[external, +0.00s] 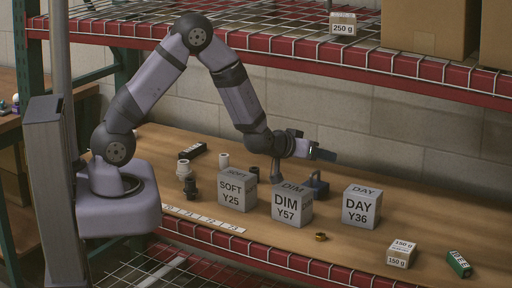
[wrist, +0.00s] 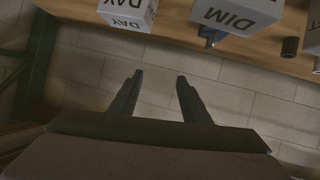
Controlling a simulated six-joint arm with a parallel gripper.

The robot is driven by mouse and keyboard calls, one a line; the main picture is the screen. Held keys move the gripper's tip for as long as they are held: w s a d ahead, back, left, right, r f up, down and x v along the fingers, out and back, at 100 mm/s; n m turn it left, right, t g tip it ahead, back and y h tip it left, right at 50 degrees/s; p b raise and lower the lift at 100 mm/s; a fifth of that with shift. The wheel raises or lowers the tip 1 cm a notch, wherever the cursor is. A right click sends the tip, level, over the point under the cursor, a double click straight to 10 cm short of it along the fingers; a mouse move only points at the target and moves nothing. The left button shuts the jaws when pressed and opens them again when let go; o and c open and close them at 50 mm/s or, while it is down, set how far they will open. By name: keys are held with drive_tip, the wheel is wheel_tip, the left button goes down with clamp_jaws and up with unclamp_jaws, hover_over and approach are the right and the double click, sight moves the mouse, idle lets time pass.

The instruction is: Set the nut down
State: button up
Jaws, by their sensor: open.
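A small brass-coloured piece that looks like the nut (external: 321,237) lies on the wooden bench, in front of and to the right of the DIM box. Nothing touches it. My gripper (external: 324,155) is raised above the back of the bench, behind the boxes, well apart from the nut. In the wrist view my gripper (wrist: 160,78) has its two fingers spread with nothing between them, against the block wall. I do not see the nut in the wrist view.
The SOFT box (external: 237,193), DIM box (external: 291,207) and DAY box (external: 361,207) stand in a row. A blue part (external: 316,186) stands behind them. A 150 g box (external: 401,254) and a green box (external: 459,264) sit at front right. A red-edged shelf (external: 400,75) hangs above.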

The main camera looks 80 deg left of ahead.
drive_tip(key=s+d+f+m+g+h, duration=0.2)
drive_tip(key=d+f+m+h, duration=0.2)
drive_tip(key=d+f, duration=0.25)
drive_tip(key=m+g+h, duration=0.2)
drive_tip(key=g, duration=0.1)
approach(315, 241)
drive_tip(key=shift+w+a+f+p, duration=0.2)
drive_tip(key=shift+w+f+p, duration=0.1)
drive_tip(key=shift+w+f, duration=0.95)
drive_tip(key=shift+w+a+f+p, duration=0.2)
drive_tip(key=shift+w+f+p, duration=0.1)
drive_tip(key=shift+w+f, duration=0.95)
drive_tip(key=shift+c, duration=0.3)
clamp_jaws()
